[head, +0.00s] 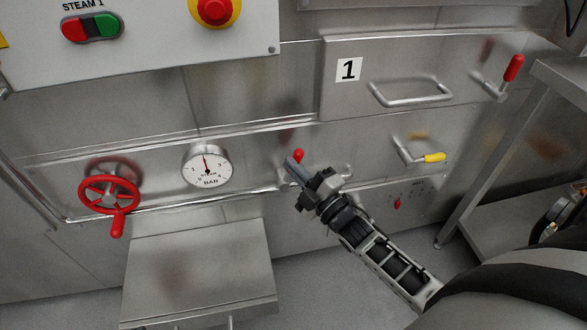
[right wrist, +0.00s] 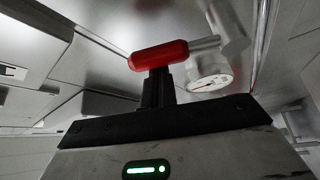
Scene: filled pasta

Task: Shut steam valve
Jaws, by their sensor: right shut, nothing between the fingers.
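A lever with a red grip (head: 298,155) on the steel machine front shows just beyond my right fingertips. In the right wrist view, the red grip (right wrist: 158,55) lies across the fingertips, with its pale metal stem (right wrist: 206,43) running right. My right gripper (head: 291,163) is shut and empty at this red grip. The right fingers also show in the wrist view (right wrist: 157,82), close up against the grip; I cannot tell whether they touch. A red handwheel (head: 109,193) with a spoke-like handle is further left. My left gripper is not in view.
A steam gauge (head: 207,166) sits between handwheel and lever. A control panel (head: 160,50) is above. A yellow-handled lever (head: 433,158), a red-handled lever (head: 513,68) and a bar handle (head: 410,93) are right. A steel shelf (head: 200,265) juts out below.

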